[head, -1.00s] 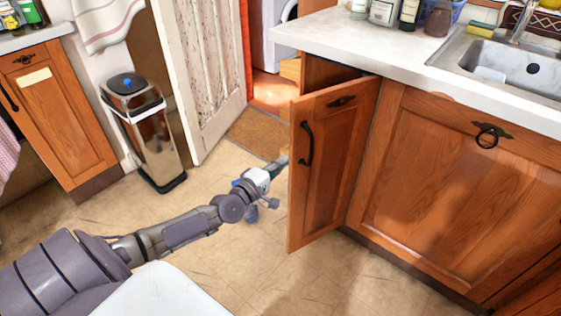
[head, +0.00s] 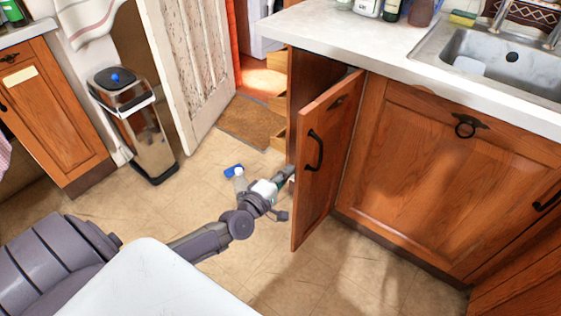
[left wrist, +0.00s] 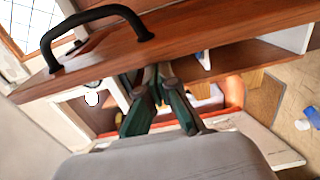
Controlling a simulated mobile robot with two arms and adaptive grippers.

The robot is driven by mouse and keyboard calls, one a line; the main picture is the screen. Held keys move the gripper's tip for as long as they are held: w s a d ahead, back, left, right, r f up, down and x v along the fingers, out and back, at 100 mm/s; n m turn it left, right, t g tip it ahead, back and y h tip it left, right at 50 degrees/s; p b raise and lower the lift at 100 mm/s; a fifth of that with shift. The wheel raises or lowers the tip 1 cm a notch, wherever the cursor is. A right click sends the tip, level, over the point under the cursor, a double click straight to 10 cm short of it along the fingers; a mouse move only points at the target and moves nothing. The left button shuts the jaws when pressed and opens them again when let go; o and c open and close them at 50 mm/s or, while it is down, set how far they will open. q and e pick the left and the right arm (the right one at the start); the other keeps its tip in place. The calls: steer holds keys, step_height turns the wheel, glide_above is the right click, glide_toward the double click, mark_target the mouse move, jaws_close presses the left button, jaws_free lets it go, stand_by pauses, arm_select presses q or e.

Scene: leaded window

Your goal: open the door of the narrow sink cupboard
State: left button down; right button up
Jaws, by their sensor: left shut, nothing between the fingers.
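The narrow sink cupboard door (head: 328,160) is brown wood with a black pull handle (head: 314,151). It stands ajar, swung out from the cupboard left of the wide sink front. My left gripper (head: 288,174) is at the door's free edge, with its tips partly hidden there. The left wrist view shows its green-sided fingers (left wrist: 151,78) shut and empty, reaching past the door's edge toward its inner side. The handle (left wrist: 98,28) is outside the fingers in that view. I cannot tell whether the fingers touch the door. My right gripper is not in view.
A metal bin (head: 134,124) stands at the left. The white countertop (head: 330,38) overhangs the cupboard. The tiled floor before the door is mostly clear.

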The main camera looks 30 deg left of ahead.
arm_select(q)
steer(key=shift+s+d, duration=0.15)
steer(key=shift+d, duration=0.25)
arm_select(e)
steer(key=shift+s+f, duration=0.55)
arm_select(q)
steer(key=shift+s, duration=0.1)
steer(key=s+a, duration=0.1)
steer(key=s, duration=1)
steer(key=shift+s, duration=0.4)
steer(key=shift+f, duration=0.1)
